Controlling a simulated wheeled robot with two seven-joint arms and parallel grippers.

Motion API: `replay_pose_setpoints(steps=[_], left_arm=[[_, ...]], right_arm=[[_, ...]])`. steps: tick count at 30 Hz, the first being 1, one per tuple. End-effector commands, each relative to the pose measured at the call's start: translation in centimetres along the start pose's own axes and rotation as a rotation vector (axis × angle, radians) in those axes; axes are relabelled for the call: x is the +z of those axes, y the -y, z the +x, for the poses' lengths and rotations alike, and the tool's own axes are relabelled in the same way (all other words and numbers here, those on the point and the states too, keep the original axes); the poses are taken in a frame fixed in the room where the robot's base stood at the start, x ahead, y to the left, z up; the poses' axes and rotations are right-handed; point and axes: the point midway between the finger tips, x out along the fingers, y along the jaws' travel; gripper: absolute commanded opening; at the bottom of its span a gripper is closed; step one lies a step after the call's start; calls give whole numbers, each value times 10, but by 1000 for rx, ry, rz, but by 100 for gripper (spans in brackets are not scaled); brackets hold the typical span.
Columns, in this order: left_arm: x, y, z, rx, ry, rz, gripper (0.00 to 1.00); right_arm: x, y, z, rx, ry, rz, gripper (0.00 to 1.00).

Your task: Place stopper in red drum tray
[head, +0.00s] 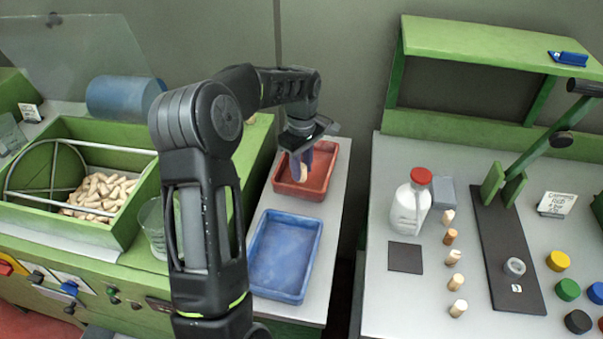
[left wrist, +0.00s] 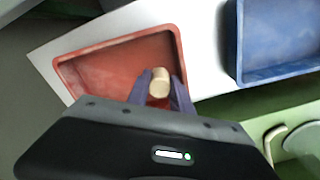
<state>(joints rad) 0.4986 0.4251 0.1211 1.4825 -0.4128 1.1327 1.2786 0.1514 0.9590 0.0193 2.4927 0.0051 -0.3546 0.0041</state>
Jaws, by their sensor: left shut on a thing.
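My left gripper (head: 301,168) reaches down over the red tray (head: 318,188) at the back of the narrow white table. It is shut on a pale cork stopper (left wrist: 159,88), which shows between its purple fingers in the left wrist view. The stopper also shows low at the fingertips in the head view (head: 303,174). The stopper is over the tray's inside; I cannot tell whether it touches the tray floor. The red tray, seen in the left wrist view too (left wrist: 95,75), has no other stopper visible in it. My right gripper is not in view.
A blue tray (head: 285,256) stands in front of the red one. A green bin (head: 40,217) with many loose corks (head: 97,195) is on the left. A clear glass (head: 153,228) stands beside my arm. The right bench holds a white bottle (head: 409,208) and several standing stoppers (head: 450,237).

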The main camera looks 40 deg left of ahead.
Motion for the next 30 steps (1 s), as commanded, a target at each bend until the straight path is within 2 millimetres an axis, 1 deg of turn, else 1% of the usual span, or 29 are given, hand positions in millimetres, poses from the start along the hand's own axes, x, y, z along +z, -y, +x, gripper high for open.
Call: replay_pose_setpoints(steps=[3,6,14,17,18,21,30], left_arm=[[0,1,18,-3,2,-1,0],[0,0,26,0,0,-2,0],[0,0,27,1,-1,-2,0],[0,0,31,1,-1,-1,0],[0,0,31,1,-1,-1,27],[0,0,30,1,0,-1,35],[0,0,28,1,0,-2,35]], right_arm=[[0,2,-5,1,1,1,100],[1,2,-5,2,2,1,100],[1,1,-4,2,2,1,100],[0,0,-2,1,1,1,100],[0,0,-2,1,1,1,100],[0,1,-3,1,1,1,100],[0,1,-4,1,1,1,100]])
